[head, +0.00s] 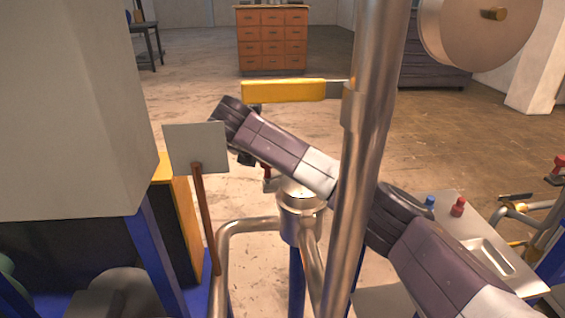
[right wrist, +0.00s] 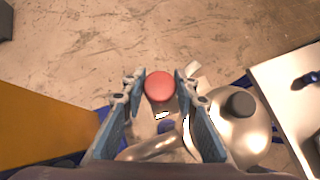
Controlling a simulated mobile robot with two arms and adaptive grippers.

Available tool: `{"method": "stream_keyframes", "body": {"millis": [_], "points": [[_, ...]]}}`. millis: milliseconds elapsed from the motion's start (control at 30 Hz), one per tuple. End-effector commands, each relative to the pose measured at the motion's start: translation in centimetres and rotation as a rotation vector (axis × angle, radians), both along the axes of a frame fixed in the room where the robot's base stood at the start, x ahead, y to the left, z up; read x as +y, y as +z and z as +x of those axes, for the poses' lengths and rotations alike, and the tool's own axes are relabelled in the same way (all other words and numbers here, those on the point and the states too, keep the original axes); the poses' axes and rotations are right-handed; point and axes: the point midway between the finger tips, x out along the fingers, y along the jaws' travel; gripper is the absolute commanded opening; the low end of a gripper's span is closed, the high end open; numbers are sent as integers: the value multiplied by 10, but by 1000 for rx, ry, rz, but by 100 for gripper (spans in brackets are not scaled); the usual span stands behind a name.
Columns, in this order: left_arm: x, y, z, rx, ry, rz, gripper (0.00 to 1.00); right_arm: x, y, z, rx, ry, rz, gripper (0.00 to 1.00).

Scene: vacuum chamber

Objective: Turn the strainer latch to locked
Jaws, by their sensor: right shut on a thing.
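The strainer (head: 303,212) is a rounded metal body on pipework, low in the middle of the head view and partly behind my right arm. In the right wrist view its metal dome (right wrist: 228,132) with a black knob is right of the fingers. The red-ended latch (right wrist: 160,86) shows between the fingertips; a bit of red (head: 266,171) also shows in the head view. My right gripper (right wrist: 157,89) is shut on the latch. In the head view the gripper (head: 250,160) is mostly hidden by my wrist. The latch's angle is hard to tell. My left gripper is out of view.
A thick vertical pipe (head: 367,130) with a yellow lever (head: 285,90) stands close to my right arm. A grey plate (head: 196,148) on a brown post and a large grey cabinet (head: 65,100) are left. A bench (head: 472,232) with red and blue knobs is right.

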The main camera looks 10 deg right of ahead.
Motion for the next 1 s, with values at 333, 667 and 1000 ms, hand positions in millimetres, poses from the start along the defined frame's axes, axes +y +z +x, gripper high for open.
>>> {"method": "stream_keyframes", "body": {"millis": [333,667,1000], "points": [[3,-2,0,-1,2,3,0,5,1,1,0,-6,0,0],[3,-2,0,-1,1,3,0,5,0,1,1,-5,0,46],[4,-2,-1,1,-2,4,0,5,5,1,0,-4,0,46]]}}
